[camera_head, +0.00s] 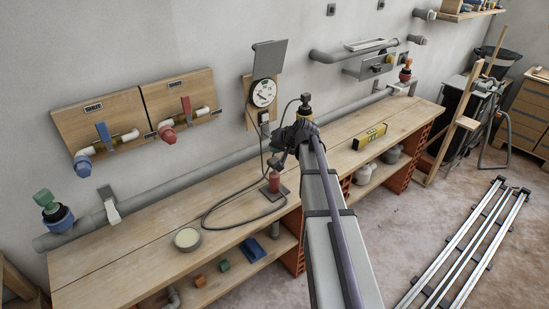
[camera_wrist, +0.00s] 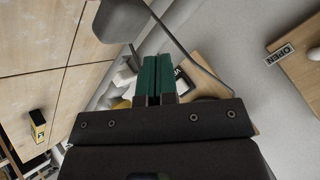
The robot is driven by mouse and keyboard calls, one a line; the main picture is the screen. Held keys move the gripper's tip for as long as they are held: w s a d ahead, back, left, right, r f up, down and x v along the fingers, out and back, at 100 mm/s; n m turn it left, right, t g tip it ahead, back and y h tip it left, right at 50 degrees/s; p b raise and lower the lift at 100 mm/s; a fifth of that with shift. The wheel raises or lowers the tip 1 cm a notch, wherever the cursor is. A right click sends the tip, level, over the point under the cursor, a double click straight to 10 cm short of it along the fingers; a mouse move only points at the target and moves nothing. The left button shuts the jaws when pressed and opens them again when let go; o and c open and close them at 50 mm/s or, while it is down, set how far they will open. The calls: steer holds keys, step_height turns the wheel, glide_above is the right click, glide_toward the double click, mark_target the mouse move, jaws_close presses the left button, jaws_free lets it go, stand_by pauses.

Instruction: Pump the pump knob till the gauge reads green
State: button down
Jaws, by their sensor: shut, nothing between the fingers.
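The pump is a small red cylinder (camera_head: 274,182) on a dark base on the bench, joined to a black hose. My arm's end covers part of the area just above it, so its knob is hard to make out in the head view. The round white gauge (camera_head: 263,93) hangs on a wooden board on the wall; its reading is too small to tell. My gripper (camera_wrist: 158,80) has green fingertips, pressed together and empty. A grey rounded block (camera_wrist: 122,20) shows beyond them in the wrist view, apart from the fingertips; I cannot tell if it is the pump knob.
Wooden panels with a blue valve (camera_head: 103,132) and a red valve (camera_head: 187,106) are on the wall at left. A round tin (camera_head: 187,239) and a yellow level (camera_head: 370,137) lie on the bench (camera_head: 125,258). A ladder-like rail (camera_head: 465,245) lies on the floor at right.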

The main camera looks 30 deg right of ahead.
mark_target(276, 159)
steer(key=shift+r+p, duration=1.55)
steer(key=shift+r, duration=0.4)
steer(key=shift+f, duration=0.1)
steer(key=s+a+f+n+g+h, duration=0.1)
steer(key=s+a+g, duration=0.3)
steer(key=s+a, duration=0.6)
steer(key=s+a+f+n+g+h, duration=0.1)
steer(key=s+a+f+n+g, duration=0.2)
steer(key=s+a, duration=0.8)
steer(key=s+n+g, duration=0.1)
steer(key=s, duration=0.4)
steer(key=shift+n+g+h+p, duration=0.3)
steer(key=shift+g+p, duration=0.1)
steer(key=shift+w+a+f, duration=0.1)
